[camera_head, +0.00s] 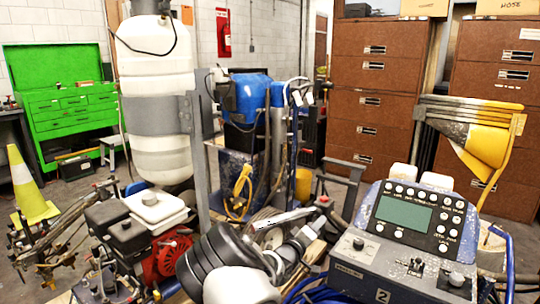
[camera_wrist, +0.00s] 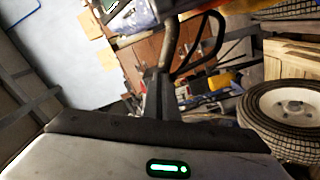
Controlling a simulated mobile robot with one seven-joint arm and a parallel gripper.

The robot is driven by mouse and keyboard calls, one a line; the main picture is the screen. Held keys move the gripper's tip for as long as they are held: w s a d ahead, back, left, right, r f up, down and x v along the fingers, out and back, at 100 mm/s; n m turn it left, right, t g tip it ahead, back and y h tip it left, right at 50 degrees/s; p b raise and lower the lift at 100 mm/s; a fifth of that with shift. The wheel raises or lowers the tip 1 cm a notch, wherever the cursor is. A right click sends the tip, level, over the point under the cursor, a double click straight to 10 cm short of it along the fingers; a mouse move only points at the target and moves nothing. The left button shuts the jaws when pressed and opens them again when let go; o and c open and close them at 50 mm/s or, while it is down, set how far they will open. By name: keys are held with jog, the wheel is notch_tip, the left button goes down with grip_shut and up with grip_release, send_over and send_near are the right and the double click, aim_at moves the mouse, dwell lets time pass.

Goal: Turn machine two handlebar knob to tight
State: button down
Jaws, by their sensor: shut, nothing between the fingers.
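Machine two (camera_head: 383,296) stands at the lower right of the head view, marked with a "2" on its grey console. The console has a green screen (camera_head: 403,213), rows of white buttons and several small knobs on its lower face, one of them at the left (camera_head: 358,243). I cannot tell which part is the handlebar knob or read its setting. My gripper (camera_wrist: 163,75) shows in the wrist view as dark fingers, shut and empty, above its pale body with a green light. In the head view my arm reaches in from the bottom centre, left of the console; its fingertips are not clear.
A red and black engine (camera_head: 165,257) and a tall white tank (camera_head: 160,130) stand left of my arm. Brown cabinets (camera_head: 375,90) line the back, and a green tool chest (camera_head: 62,85) is far left. A wheel (camera_wrist: 290,110) is at the right in the wrist view.

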jog(key=shift+w+a+b, duration=0.2)
jog(key=shift+a+b, duration=0.1)
jog(key=shift+s+d+f, duration=0.1)
jog(key=p+v, duration=0.1)
jog(key=v, duration=0.5)
jog(key=shift+s+d+f+p, duration=0.2)
jog(key=shift+d+p, duration=0.1)
jog(key=shift+p, duration=0.1)
